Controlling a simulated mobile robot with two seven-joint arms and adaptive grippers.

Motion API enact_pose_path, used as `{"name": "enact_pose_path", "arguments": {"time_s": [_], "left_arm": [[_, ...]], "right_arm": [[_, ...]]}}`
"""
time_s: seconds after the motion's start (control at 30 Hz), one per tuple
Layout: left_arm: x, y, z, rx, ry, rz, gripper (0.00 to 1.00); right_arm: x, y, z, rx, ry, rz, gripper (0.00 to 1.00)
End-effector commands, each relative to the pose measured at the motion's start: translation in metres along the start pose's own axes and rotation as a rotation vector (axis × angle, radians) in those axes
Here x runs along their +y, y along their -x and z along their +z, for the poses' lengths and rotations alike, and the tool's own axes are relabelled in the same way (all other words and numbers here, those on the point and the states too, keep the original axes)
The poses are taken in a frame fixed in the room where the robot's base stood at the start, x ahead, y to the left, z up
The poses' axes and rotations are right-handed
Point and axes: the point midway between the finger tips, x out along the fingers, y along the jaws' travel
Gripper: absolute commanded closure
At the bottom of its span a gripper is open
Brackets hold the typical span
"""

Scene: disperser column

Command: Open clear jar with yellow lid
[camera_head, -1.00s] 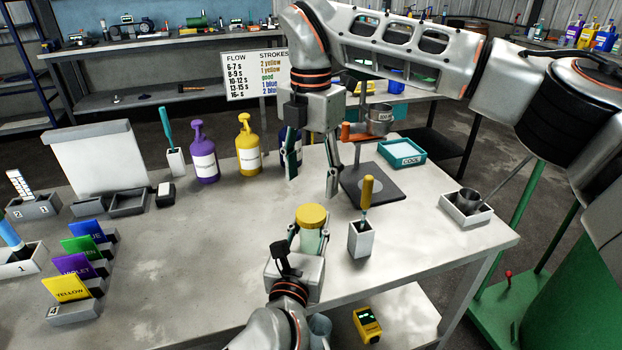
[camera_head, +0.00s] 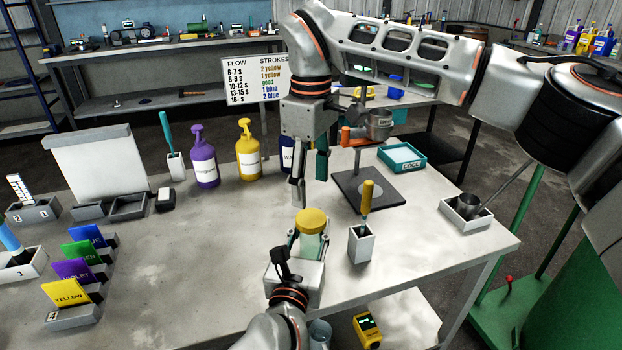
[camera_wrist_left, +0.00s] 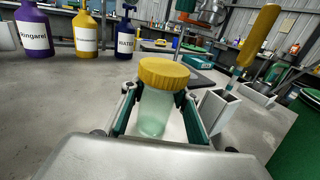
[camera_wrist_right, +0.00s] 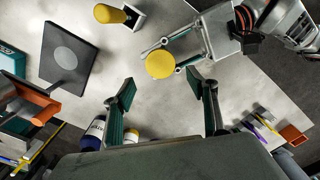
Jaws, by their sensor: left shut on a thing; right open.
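The clear jar (camera_head: 313,243) with its yellow lid (camera_head: 311,221) stands upright near the table's front edge. My left gripper (camera_head: 310,240) is shut on the jar's body from the front. In the left wrist view the jar (camera_wrist_left: 153,115) sits between the fingers, with the yellow lid (camera_wrist_left: 163,73) on top, above them. My right gripper (camera_head: 309,180) is open and empty, pointing down above and behind the jar. In the right wrist view the lid (camera_wrist_right: 160,64) shows from above, beyond the spread fingertips (camera_wrist_right: 163,88).
A white holder (camera_head: 361,244) with a yellow-handled tool (camera_head: 367,196) stands just right of the jar. Behind it is a dark square plate (camera_head: 370,190) under a cup stand. Purple (camera_head: 203,160) and yellow (camera_head: 248,152) pump bottles stand at the back left. The table's middle left is clear.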

Motion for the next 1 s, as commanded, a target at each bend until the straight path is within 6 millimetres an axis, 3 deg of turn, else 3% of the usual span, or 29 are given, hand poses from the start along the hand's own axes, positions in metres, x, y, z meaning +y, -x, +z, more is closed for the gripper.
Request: {"name": "enact_pose_path", "arguments": {"time_s": [0.5, 0.93, 1.0], "left_arm": [[0.000, 0.000, -0.001, 0.001, 0.000, 0.000, 1.00], [0.000, 0.000, -0.001, 0.001, 0.000, 0.000, 1.00], [0.000, 0.000, -0.001, 0.001, 0.000, 0.000, 1.00]], "right_arm": [[-0.001, -0.068, 0.000, -0.002, -0.001, -0.002, 0.42], [0.000, -0.077, 0.000, 0.000, -0.001, -0.001, 0.42], [0.000, -0.077, 0.000, 0.000, -0.001, -0.001, 0.58]]}}
